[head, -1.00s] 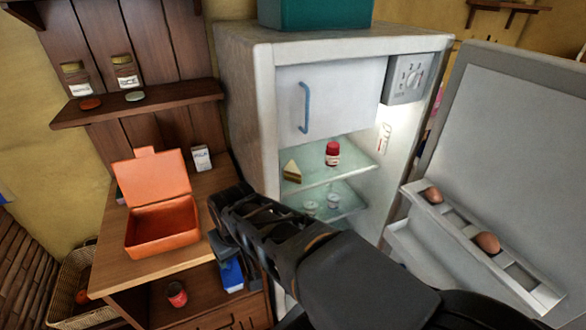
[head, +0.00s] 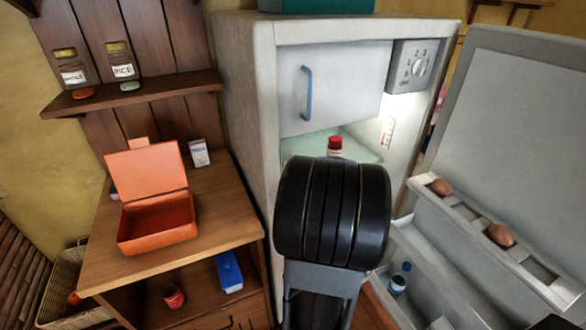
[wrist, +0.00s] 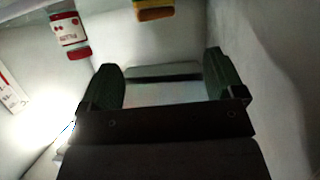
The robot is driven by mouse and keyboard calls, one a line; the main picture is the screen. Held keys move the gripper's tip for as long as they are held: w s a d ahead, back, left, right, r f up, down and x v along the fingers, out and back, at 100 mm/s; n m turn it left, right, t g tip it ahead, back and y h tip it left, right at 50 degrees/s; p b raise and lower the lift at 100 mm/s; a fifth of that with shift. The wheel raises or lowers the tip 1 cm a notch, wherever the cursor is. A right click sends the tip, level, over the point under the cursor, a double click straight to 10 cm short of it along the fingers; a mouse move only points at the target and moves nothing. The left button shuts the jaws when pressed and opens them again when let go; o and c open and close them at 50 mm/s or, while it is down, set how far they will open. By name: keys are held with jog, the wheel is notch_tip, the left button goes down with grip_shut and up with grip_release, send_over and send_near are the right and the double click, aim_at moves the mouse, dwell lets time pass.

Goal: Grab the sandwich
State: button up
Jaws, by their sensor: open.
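In the head view, my dark arm covers the spot on the fridge shelf (head: 358,148) where the sandwich stood, and my gripper is hidden behind the arm. In the wrist view, which looks upside down, my gripper (wrist: 160,63) is open, with its two dark green fingers apart and nothing between them. A yellow-brown piece, seemingly the sandwich (wrist: 155,10), shows at the top edge, cut off by the frame. It lies beyond the fingertips and apart from them.
A red-capped jar (head: 335,146) stands on the shelf near the sandwich and shows in the wrist view (wrist: 68,30). The fridge door (head: 520,120) is open at right, with eggs in its rack. An open orange lunchbox (head: 155,240) sits on the wooden counter (head: 225,205) at left.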

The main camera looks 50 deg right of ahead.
jog(key=b+x, duration=0.1)
jog(key=x, duration=0.6)
jog(key=shift+w+d+f, duration=0.15)
jog(key=shift+w, duration=0.2)
jog(key=shift+d+b+x, duration=0.2)
jog(key=shift+b+x, duration=0.35)
jog(key=shift+x, duration=2.1)
jog(key=shift+s, duration=0.1)
jog(key=shift+c, duration=0.4)
jog(key=c, duration=0.6)
